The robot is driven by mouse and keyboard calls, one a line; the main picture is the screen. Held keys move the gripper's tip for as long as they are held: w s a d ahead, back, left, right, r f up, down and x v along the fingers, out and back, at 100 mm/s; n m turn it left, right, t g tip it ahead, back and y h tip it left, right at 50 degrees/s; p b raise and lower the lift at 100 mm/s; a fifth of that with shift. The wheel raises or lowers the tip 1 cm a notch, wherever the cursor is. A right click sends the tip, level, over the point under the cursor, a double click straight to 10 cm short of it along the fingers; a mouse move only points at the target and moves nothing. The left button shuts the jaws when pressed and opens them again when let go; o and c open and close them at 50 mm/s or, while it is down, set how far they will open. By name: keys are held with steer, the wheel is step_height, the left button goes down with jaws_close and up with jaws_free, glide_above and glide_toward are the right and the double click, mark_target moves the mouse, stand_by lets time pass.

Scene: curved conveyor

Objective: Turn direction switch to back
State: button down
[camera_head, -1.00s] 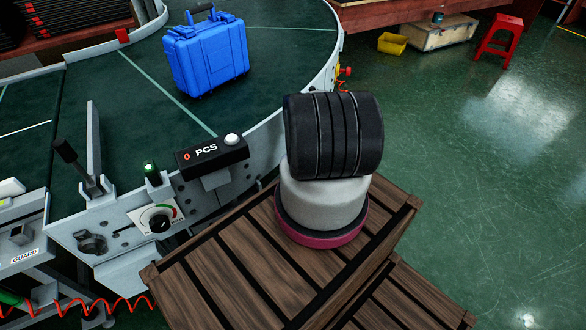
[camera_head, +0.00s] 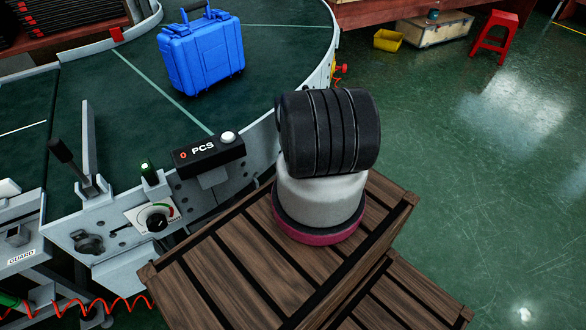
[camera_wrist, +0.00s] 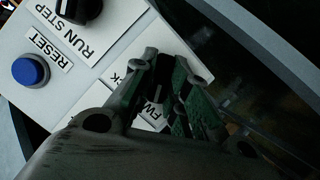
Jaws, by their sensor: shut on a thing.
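The direction switch (camera_wrist: 159,93) shows in the wrist view as a small dark knob with a pale mark, on a light panel (camera_wrist: 112,78). A partly covered "FW" label (camera_wrist: 154,114) is beside it, and another label ending in "K" is mostly hidden by a finger. My gripper (camera_wrist: 173,76) is shut on the switch, with green-padded fingers on either side of it. The fingers hide most of the knob, so I cannot tell exactly which way it points. My gripper and the switch are not visible in the head view.
In the wrist view, a blue RESET button (camera_wrist: 30,71) and a black RUN/STEP knob (camera_wrist: 80,8) are nearby on the panel. In the head view, a blue case (camera_head: 202,52) stands on the green curved conveyor (camera_head: 110,97), behind the PCS box (camera_head: 208,151).

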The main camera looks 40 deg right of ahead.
steer(key=shift+m, duration=0.3)
steer(key=m+y, duration=0.3)
steer(key=m, duration=0.2)
steer(key=m+t+y, duration=0.1)
steer(key=m+y, duration=0.1)
steer(key=shift+s+d+y, duration=0.1)
steer(key=shift+d+y, duration=0.15)
steer(key=shift+y, duration=0.05)
stand_by(0.4)
steer(key=shift+m, duration=0.4)
steer(key=c, duration=1.4)
jaws_free()
steer(key=shift+v, duration=6)
